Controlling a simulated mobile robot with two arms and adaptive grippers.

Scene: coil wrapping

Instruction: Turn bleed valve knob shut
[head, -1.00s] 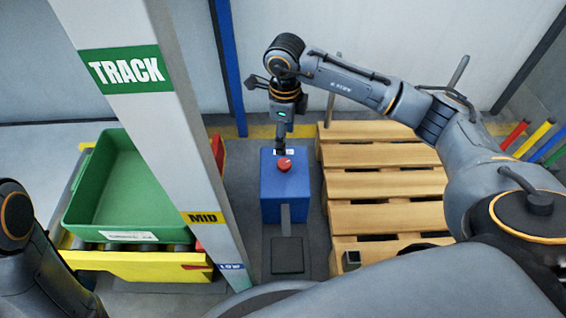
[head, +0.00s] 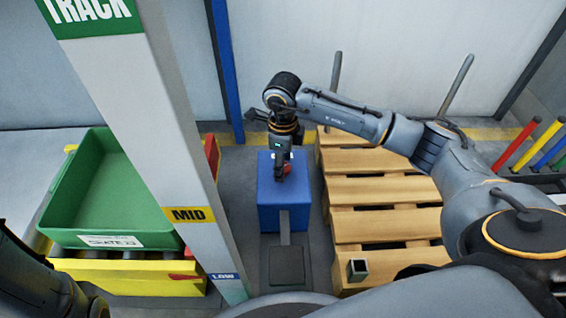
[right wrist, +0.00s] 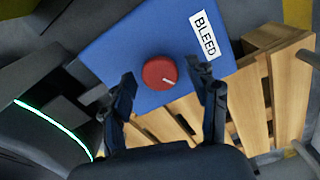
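The bleed valve knob (right wrist: 160,73) is a round red knob with a white pointer line, on top of a blue box (head: 270,212). A white label reading BLEED (right wrist: 206,35) lies beside it. In the right wrist view my right gripper (right wrist: 167,80) is open, with its two dark fingers apart on either side of the knob and no visible contact. In the head view the right gripper (head: 281,172) points down over the box and partly hides the knob (head: 286,169). My left arm shows at the lower left of the head view, but its gripper is out of view.
A wooden pallet (head: 385,190) lies right of the box. A tall post (head: 150,110) with TRACK, MID and LOW labels stands to the left. Beyond it a green crate (head: 65,205) sits on a yellow roller stand (head: 125,275). Coloured bars (head: 530,143) are at far right.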

